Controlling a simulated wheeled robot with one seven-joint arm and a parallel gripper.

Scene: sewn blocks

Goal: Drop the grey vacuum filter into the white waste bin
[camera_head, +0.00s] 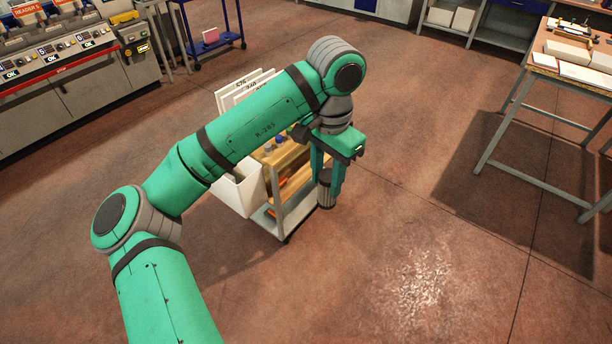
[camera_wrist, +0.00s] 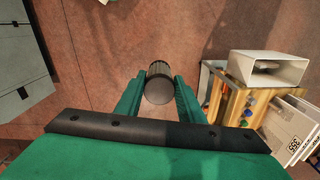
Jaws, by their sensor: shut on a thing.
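The grey vacuum filter (camera_head: 326,189) is a ribbed dark cylinder, held upright between the fingertips of my gripper (camera_head: 328,182). In the wrist view the filter (camera_wrist: 159,84) shows end-on between the two green fingers of my gripper (camera_wrist: 160,88), over bare floor. The white waste bin (camera_head: 238,192) hangs at the left end of a small wooden-topped cart, partly hidden behind my arm. In the wrist view the bin (camera_wrist: 268,68) shows its open mouth, to the right of my gripper. The filter is apart from the bin, on the other side of the cart.
The cart (camera_wrist: 232,99) carries small coloured knobs or bottles, and white numbered panels (camera_wrist: 290,128) stand along its side. A workbench (camera_head: 573,75) stands at the right and a grey machine console (camera_head: 75,90) at the left. The floor in front and to the right is clear.

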